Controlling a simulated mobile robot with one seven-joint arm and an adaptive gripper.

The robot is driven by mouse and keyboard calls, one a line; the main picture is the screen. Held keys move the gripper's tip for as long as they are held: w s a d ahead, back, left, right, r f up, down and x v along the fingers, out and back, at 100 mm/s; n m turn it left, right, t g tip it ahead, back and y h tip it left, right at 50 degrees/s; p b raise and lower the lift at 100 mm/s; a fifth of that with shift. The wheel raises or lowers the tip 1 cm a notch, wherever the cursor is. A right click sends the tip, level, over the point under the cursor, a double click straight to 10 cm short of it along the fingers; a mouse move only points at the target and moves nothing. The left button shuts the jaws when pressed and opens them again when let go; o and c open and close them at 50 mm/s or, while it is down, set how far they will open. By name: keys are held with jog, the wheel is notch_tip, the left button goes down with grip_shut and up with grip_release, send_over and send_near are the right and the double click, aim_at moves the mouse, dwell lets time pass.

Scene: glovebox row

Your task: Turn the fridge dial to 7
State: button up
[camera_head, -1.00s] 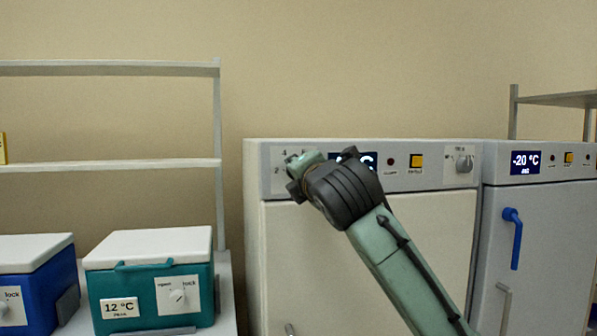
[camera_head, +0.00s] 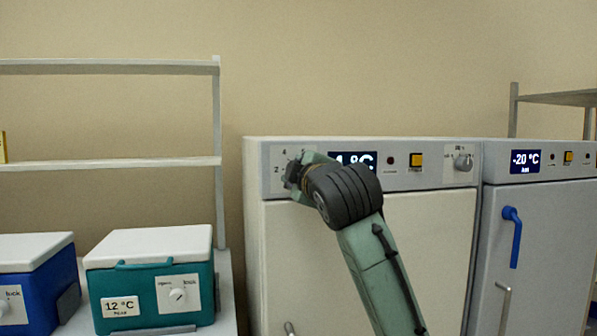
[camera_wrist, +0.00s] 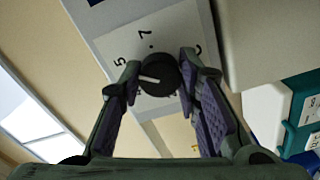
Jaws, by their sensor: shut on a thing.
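The fridge dial (camera_wrist: 160,75) is a round black knob with a white pointer line, on a pale plate in the wrist view. What look like a 5 and a 7 are printed near it. The pointer aims to the picture's left, nearer the 5 than the 7. My gripper (camera_wrist: 160,78) is shut on the dial, one finger on each side. In the head view my gripper (camera_head: 294,176) is against the left end of the white fridge's (camera_head: 428,230) top panel.
The panel also has a partly covered blue display (camera_head: 368,160), a yellow button (camera_head: 416,162) and a grey knob (camera_head: 463,162). A -20 °C freezer (camera_head: 540,240) stands at the right. A teal cooler (camera_head: 150,295) and blue cooler (camera_head: 35,285) sit at the left under a shelf (camera_head: 110,164).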

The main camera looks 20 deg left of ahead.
jog(key=m, duration=1)
jog(key=shift+m+p, duration=0.3)
jog(key=shift+p, duration=0.05)
dwell(0.4)
jog(key=o, duration=1.1)
jog(key=shift+o, duration=0.2)
jog(key=shift+s, duration=0.1)
jog(key=v, duration=1.2)
